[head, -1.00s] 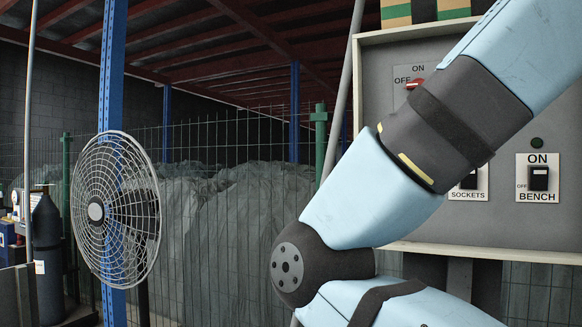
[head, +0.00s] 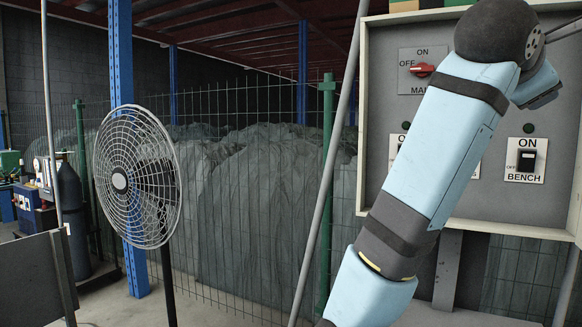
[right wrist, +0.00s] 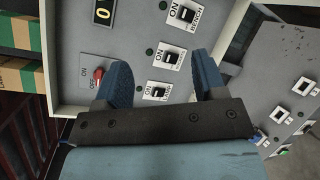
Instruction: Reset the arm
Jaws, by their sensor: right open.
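My right arm crosses the right side of the head view, in front of a grey switch panel (head: 453,144). Its gripper is not clear in that view. In the right wrist view my right gripper (right wrist: 160,85) is open and empty, its two blue fingers spread apart. The bench switch (head: 525,160) also shows at the right in the head view, as does the red switch (head: 422,70). My left gripper is not in view.
A round wire fan (head: 137,177) on a stand is at the left, by a blue post (head: 121,60). A wire mesh fence with a green post (head: 327,180) runs behind, with grey covered heaps (head: 260,190). Machines and a dark cylinder (head: 72,215) stand at far left.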

